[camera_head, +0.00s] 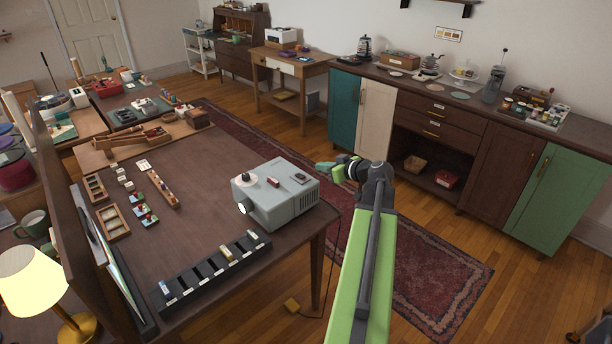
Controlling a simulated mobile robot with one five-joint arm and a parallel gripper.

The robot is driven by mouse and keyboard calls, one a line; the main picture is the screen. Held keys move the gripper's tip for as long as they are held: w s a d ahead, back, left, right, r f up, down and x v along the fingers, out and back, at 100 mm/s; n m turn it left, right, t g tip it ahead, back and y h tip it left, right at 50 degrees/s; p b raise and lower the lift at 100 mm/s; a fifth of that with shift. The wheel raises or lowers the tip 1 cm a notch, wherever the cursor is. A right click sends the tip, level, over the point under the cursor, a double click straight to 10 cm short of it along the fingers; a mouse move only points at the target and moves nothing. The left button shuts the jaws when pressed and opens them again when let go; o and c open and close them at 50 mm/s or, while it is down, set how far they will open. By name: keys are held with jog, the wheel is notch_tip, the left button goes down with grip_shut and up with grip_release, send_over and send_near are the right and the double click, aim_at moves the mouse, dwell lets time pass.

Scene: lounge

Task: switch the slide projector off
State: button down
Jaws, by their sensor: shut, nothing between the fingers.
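The slide projector (282,205) is a light grey box on the right corner of the dark wooden table (189,233). Its round lens at the front left glows white. My green arm reaches up from the bottom right. I cannot read the switch's position.
A black slotted tray (211,273) lies along the table's front edge. Small blocks and wooden trays sit to the left. A sideboard (470,133) stands beyond the open rug (432,254).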

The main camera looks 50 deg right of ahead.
jog(key=b, duration=0.4)
send_over(305, 181)
jog(key=f, duration=0.4)
jog(key=shift+w+d+f, duration=0.1)
jog(key=shift+w+f, duration=0.05)
jog(key=shift+w, duration=0.25)
jog(key=f+b, duration=0.1)
jog(key=s+f+b, duration=0.1)
jog(key=f+b, duration=0.1)
jog(key=shift+f+b, duration=0.25)
jog(key=shift+b, duration=0.15)
